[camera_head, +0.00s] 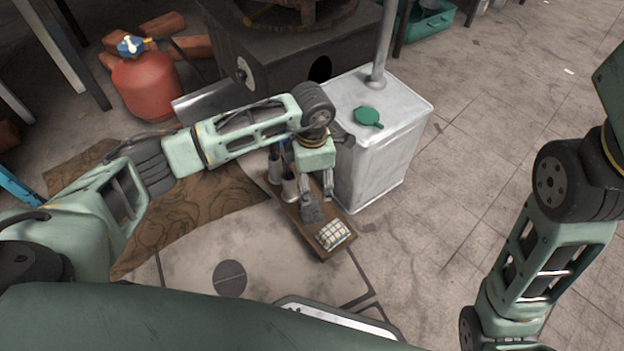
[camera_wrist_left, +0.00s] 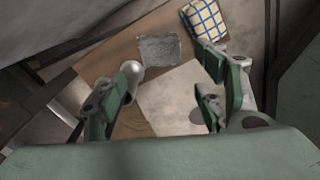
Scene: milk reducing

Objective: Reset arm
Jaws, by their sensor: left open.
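My left arm reaches in from the left in the head view. Its gripper (camera_head: 316,188) points down over a narrow wooden board (camera_head: 313,238). In the left wrist view the left gripper (camera_wrist_left: 168,72) has its fingers spread apart with nothing between them. A grey flat block (camera_head: 311,209) lies on the board below the gripper; it also shows in the left wrist view (camera_wrist_left: 158,49). A checkered cloth pad (camera_head: 333,234) lies at the board's near end and at the top of the left wrist view (camera_wrist_left: 205,20). My right arm is at the right, but its gripper is out of view.
A pale metal box (camera_head: 372,175) with a green cap (camera_head: 368,117) stands close right of the gripper. Metal cups (camera_head: 290,187) stand on the board beside it. A red gas cylinder (camera_head: 149,87) is at the back left. Floor at right is clear.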

